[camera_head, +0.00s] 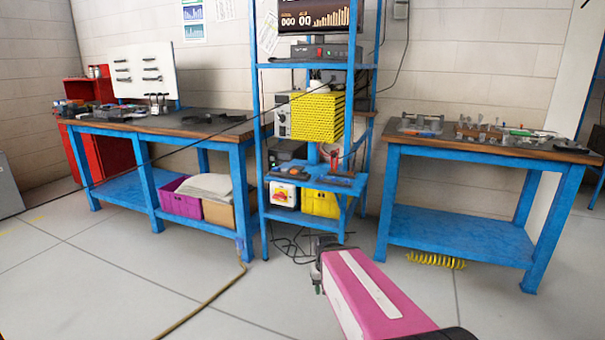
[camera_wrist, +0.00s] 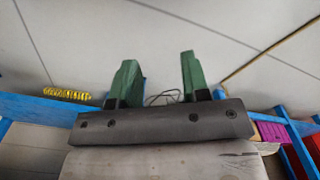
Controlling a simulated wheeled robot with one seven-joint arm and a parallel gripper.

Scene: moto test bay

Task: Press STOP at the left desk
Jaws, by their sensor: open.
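The left desk (camera_head: 150,128) is a blue-framed bench with a dark top, at the left of the head view. I cannot make out a STOP button on it. In the head view my gripper (camera_head: 318,278) is small and partly hidden by my pink arm, in front of the rack and away from the left desk.
A blue rack (camera_head: 259,150) with a yellow bin block (camera_head: 318,117) stands between the left desk and a right bench (camera_head: 455,235). A purple crate (camera_head: 180,205) sits on the left desk's lower shelf. A hose (camera_head: 205,302) and cables lie on the floor. The front left floor is otherwise open.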

